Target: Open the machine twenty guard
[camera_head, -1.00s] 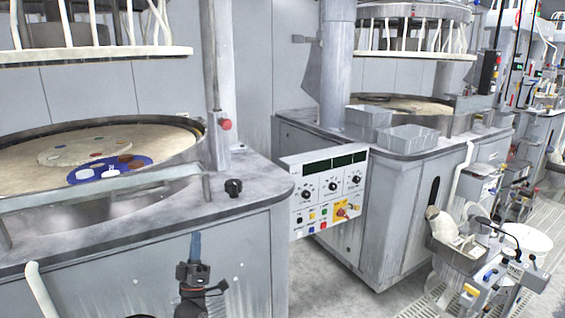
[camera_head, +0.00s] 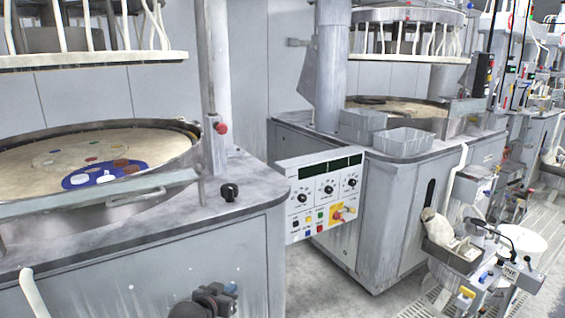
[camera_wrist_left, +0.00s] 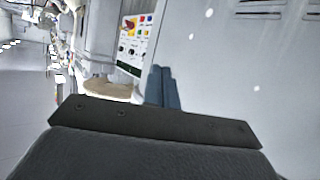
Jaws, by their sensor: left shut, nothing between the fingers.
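The near machine on the left has a round platen basin with a steel rim (camera_head: 192,152). A flat grey guard bar (camera_head: 95,195) crosses the front of this basin, with a thin bent handle on it. I cannot read a number that marks this machine as twenty. My left gripper (camera_head: 231,288) is low at the bottom edge of the head view, in front of the cabinet's front panel, below and apart from the bar. Its blue fingers (camera_wrist_left: 162,88) show together, shut and empty, in the left wrist view. My right gripper is in neither view.
A black knob (camera_head: 229,192) stands on the machine's top ledge. A control panel (camera_head: 318,197) with dials and a red switch juts out between the two machines. Grey bins (camera_head: 405,141) sit on the farther machine. Floor is open between the cabinets.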

